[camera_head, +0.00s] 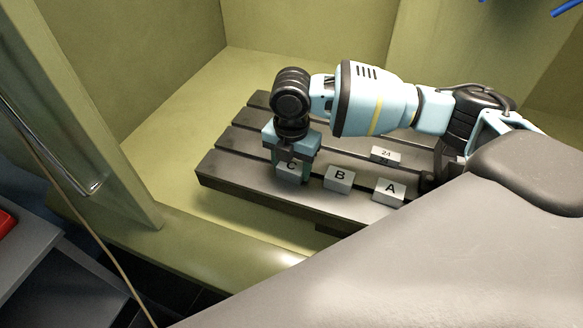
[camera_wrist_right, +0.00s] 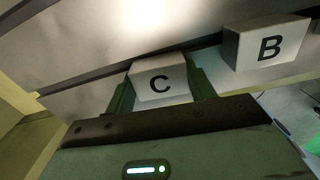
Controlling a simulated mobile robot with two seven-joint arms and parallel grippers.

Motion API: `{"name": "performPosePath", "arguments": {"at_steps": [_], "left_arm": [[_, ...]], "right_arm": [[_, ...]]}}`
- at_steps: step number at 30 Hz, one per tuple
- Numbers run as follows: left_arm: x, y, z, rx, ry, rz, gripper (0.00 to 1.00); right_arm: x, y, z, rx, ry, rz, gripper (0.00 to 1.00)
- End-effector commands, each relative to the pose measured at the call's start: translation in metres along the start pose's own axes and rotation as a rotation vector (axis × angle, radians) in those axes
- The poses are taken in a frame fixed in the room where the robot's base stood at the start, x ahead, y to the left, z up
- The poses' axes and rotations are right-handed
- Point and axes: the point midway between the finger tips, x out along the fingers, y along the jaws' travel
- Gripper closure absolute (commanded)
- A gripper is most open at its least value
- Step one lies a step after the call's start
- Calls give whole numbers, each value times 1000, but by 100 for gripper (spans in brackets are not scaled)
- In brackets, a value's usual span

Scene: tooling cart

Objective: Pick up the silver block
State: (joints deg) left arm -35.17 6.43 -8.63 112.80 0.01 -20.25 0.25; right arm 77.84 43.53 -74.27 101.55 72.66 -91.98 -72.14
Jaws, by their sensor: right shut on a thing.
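Several silver-grey blocks with black letters stand on a slotted dark metal table (camera_head: 228,170). The block marked C (camera_head: 291,167) is at the left of the row; in the right wrist view the C block (camera_wrist_right: 158,80) sits between the two fingers. My right gripper (camera_head: 290,170) reaches down from above and is shut on the C block, which still appears at the table's surface. The B block (camera_head: 339,178), also in the right wrist view (camera_wrist_right: 267,43), and the A block (camera_head: 390,191) stand to its right. My left gripper is not in view.
A block marked 24 (camera_head: 385,155) lies farther back, under my right arm. Olive walls (camera_head: 170,60) enclose the table. A red object (camera_head: 5,222) is at the far left. The table's left end is clear.

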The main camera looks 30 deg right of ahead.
Motion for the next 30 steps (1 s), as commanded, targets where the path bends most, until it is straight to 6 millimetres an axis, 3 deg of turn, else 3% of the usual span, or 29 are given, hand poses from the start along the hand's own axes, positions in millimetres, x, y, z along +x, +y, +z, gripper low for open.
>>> {"name": "performPosePath", "arguments": {"at_steps": [8, 15, 30], "left_arm": [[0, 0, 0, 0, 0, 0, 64], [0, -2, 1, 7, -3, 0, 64], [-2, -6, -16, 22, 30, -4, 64]], "right_arm": [[-8, 1, 0, 0, 0, 3, 74], [-38, 1, 0, 0, 0, 5, 74], [-48, -55, -104, -7, -1, 3, 74]]}}
